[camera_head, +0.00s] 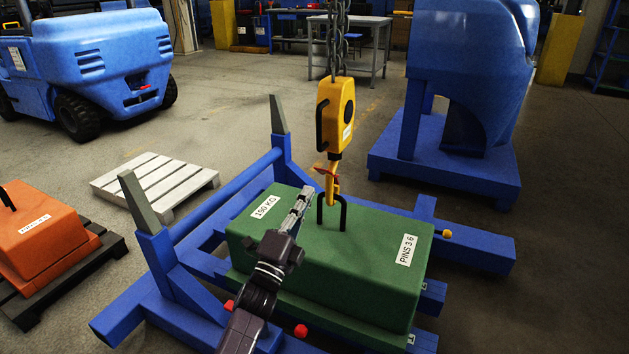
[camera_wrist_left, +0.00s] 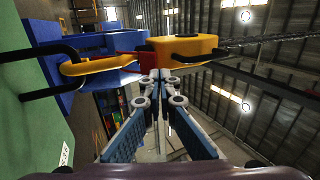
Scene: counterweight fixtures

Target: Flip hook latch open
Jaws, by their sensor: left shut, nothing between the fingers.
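A yellow hoist block (camera_head: 337,118) hangs on chains above the green counterweight (camera_head: 350,264). Its yellow hook (camera_head: 333,190) reaches down to the black lifting loop (camera_head: 332,212) on the counterweight's top. The red latch (camera_head: 325,171) shows at the top of the hook. My left gripper (camera_head: 306,192) is shut and empty, just left of the hook, with its tips pointing up towards it. In the left wrist view, the shut fingertips (camera_wrist_left: 157,75) lie close to the red latch (camera_wrist_left: 130,66); I cannot tell whether they touch. The hook (camera_wrist_left: 95,65) passes through the loop. My right gripper is not in view.
A blue frame (camera_head: 225,195) with upright grey-tipped posts surrounds the counterweight. An orange weight (camera_head: 40,228) sits on a dark pallet at left. A pale pallet (camera_head: 155,182) lies behind. A large blue machine (camera_head: 460,90) stands at the back right.

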